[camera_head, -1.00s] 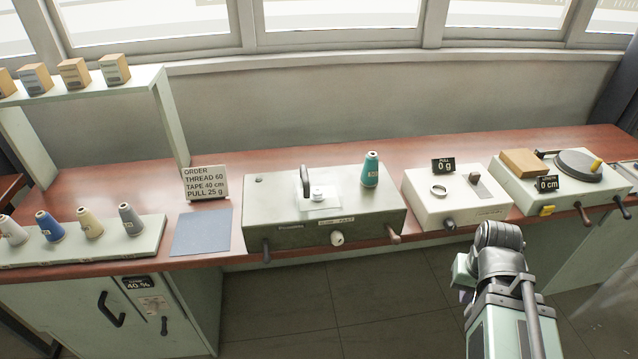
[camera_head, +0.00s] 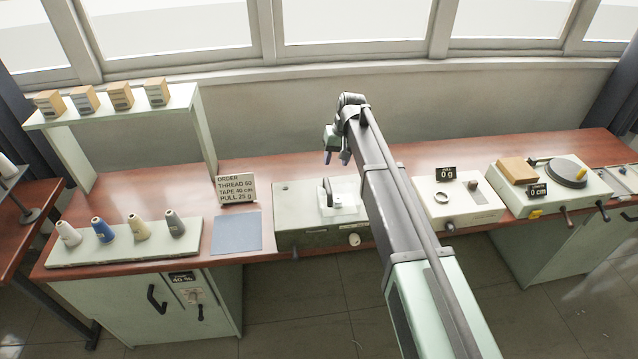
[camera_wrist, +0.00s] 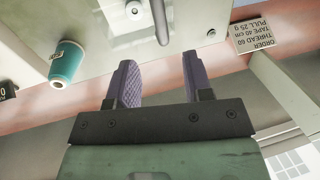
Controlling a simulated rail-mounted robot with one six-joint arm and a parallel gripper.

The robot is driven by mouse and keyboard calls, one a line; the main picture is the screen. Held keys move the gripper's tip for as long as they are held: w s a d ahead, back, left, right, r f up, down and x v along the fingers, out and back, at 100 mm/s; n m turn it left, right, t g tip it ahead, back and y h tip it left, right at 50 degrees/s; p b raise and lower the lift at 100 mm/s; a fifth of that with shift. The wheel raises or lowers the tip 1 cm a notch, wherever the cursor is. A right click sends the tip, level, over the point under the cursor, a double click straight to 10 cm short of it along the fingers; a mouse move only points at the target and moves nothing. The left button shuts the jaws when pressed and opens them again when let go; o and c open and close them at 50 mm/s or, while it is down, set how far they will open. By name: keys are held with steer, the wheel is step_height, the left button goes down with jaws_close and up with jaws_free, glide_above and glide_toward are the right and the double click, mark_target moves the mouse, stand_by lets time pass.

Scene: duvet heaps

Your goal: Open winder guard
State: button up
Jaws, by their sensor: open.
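The winder (camera_head: 295,218) is a grey-green box on the bench. Its guard (camera_head: 349,187) is a clear panel over a white spindle, with a dark upright handle (camera_head: 327,192) at its left. The handle shows in the wrist view (camera_wrist: 160,18) at the top, beyond my fingertips. My gripper (camera_head: 338,158) is open and empty, raised above the winder's back edge. In the wrist view its fingers (camera_wrist: 158,75) are apart, with nothing between them. A teal thread cone (camera_wrist: 67,63) stands on the winder; my arm hides it in the head view.
Several cones stand on a rack (camera_head: 120,248) farther left. A pull tester (camera_head: 470,212) and a tape unit (camera_head: 580,200) stand to the right. A raised shelf (camera_head: 190,100) is at back left.

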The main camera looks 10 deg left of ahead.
mark_target(329, 185)
steer(key=f+b, duration=0.3)
steer(key=a+f+b, duration=0.1)
steer(key=f+b, duration=0.2)
steer(key=f, duration=0.1)
steer(key=a+f+b, duration=0.1)
steer(key=f+b, duration=0.2)
steer(key=shift+s+f, duration=0.2)
steer(key=shift+r, duration=0.1)
jaws_close()
